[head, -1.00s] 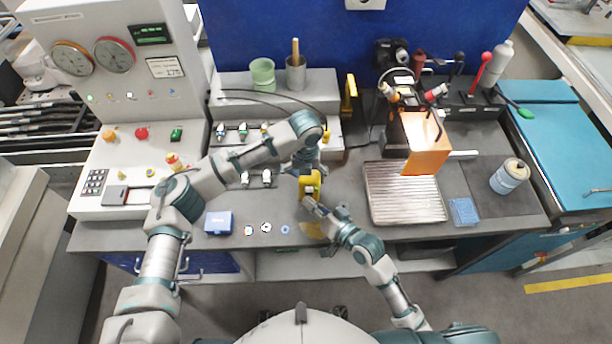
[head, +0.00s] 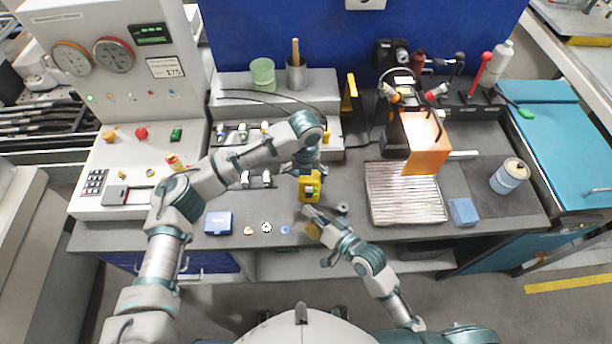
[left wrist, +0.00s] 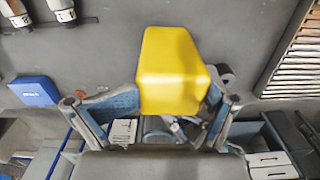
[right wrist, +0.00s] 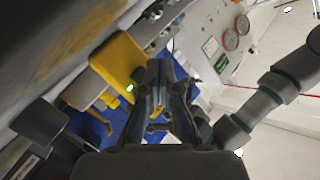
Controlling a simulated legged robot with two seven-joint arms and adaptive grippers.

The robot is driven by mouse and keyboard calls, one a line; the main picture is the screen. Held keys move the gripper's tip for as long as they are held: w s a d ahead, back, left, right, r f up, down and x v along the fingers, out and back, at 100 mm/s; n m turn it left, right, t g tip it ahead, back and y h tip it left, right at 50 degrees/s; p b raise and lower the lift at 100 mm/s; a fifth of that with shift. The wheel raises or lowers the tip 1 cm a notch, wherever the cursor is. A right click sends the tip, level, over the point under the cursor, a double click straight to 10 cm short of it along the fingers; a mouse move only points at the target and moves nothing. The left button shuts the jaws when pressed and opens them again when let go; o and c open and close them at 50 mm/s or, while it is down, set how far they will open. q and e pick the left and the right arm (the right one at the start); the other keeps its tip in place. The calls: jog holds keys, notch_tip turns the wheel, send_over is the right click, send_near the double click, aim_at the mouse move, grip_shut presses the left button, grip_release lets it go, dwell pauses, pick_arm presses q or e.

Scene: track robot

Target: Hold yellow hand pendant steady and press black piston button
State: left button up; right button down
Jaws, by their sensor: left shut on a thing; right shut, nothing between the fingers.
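The yellow hand pendant (head: 309,188) is above the middle of the bench. My left gripper (head: 307,170) is shut on it from the far side; the left wrist view shows the yellow body (left wrist: 172,70) between its fingers. My right gripper (head: 308,210) is shut and empty, just in front of the pendant and apart from it in the head view. In the right wrist view the pendant (right wrist: 118,72) is left of my closed fingertips (right wrist: 160,68), with a lit green spot on its face. I cannot make out the black piston button for certain.
A small dark round object (head: 342,208) lies right of my right gripper. A ribbed metal tray (head: 405,212) is farther right. A blue box (head: 218,222) and several small discs lie left along the front edge. A control console (head: 130,165) stands at left.

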jog(key=shift+s+a, duration=0.2)
jog(key=shift+s, duration=2.35)
